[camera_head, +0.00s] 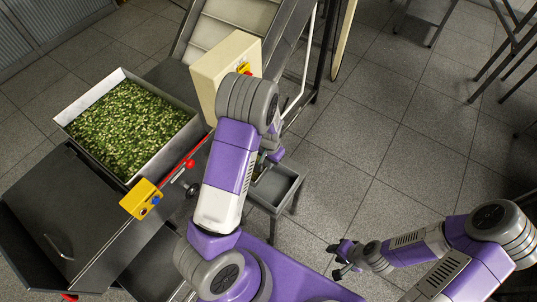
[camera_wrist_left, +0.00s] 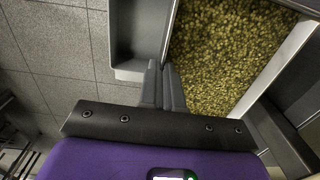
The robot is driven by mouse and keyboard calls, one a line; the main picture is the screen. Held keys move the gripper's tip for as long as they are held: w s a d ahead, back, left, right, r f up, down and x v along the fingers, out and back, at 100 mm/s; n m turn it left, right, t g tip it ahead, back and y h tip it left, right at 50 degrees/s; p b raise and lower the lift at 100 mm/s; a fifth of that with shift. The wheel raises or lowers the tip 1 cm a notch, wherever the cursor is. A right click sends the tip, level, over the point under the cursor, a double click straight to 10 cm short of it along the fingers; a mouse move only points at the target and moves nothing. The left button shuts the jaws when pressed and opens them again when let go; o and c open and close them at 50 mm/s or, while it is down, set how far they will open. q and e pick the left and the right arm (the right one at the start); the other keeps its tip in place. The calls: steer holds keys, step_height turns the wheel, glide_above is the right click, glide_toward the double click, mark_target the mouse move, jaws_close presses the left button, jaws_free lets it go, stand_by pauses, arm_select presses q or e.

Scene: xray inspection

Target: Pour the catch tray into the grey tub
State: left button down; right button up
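The grey tub (camera_head: 287,190) stands low on a stand right of my left arm. Its inside looks empty where it shows, and my arm hides part of it. A grey open container also shows in the left wrist view (camera_wrist_left: 128,72). A wide pale-walled tray (camera_head: 165,160) full of green and yellowish pieces sits at the left; I cannot tell whether it is the catch tray. My left gripper (camera_head: 268,158) is partly hidden beside the tub. My right gripper (camera_head: 344,259) is open and empty.
A machine with a sloped belt (camera_head: 222,30) and a cream box (camera_head: 226,62) stands behind my left arm. A yellow control box (camera_head: 141,199) and a red lever (camera_head: 190,164) are by the wide tray.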

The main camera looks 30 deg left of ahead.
arm_select(q)
steer(key=shift+a+f, duration=0.15)
steer(key=shift+a, duration=0.1)
steer(key=shift+d+f+y, duration=0.25)
steer(key=shift+f+y, duration=0.55)
steer(key=shift+y, duration=0.3)
steer(key=shift+f+y, duration=0.55)
steer(key=shift+y, duration=0.05)
step_height(320, 180, down, 6)
steer(key=d+t+y+b, duration=0.1)
steer(key=y+b, duration=0.8)
steer(key=b, duration=0.3)
